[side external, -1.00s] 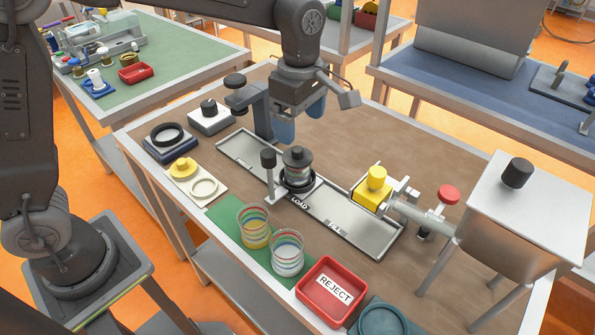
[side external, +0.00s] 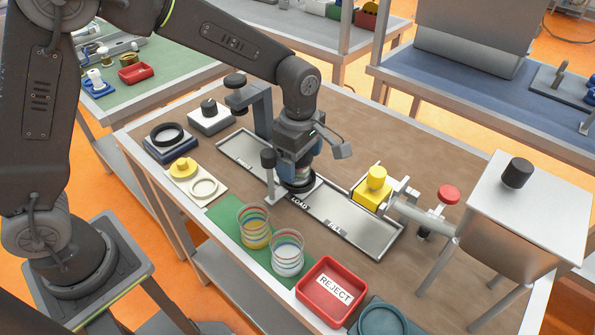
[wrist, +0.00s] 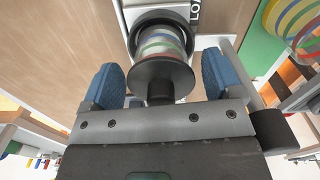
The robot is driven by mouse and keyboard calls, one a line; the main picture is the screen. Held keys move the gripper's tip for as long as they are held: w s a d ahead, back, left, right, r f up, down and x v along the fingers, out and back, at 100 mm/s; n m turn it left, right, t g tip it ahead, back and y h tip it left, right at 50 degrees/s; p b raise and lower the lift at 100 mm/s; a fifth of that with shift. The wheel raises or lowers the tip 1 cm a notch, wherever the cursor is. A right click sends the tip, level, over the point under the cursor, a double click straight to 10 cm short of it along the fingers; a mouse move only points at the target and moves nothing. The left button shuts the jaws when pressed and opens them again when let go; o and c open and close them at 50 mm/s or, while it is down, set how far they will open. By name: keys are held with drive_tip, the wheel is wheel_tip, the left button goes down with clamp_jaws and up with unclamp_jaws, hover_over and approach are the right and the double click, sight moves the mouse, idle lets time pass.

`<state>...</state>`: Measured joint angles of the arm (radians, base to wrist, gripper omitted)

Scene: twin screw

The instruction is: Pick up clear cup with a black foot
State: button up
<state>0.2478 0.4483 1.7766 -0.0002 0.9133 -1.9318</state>
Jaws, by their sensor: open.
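In the wrist view the blue finger pads of my gripper (wrist: 161,82) are apart, one on each side of the disc, with gaps to both sides.
Two striped clear cups (side external: 255,226) (side external: 287,254) stand on the green mat (side external: 228,213). A small grey post (side external: 269,178) stands close left of my gripper. A yellow block (side external: 372,195) is to the right, a red REJECT tray (side external: 310,303) in front.

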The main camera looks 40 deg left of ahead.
drive_tip(key=shift+c, duration=0.4)
drive_tip(key=c, duration=0.8)
drive_tip(key=shift+r, duration=0.1)
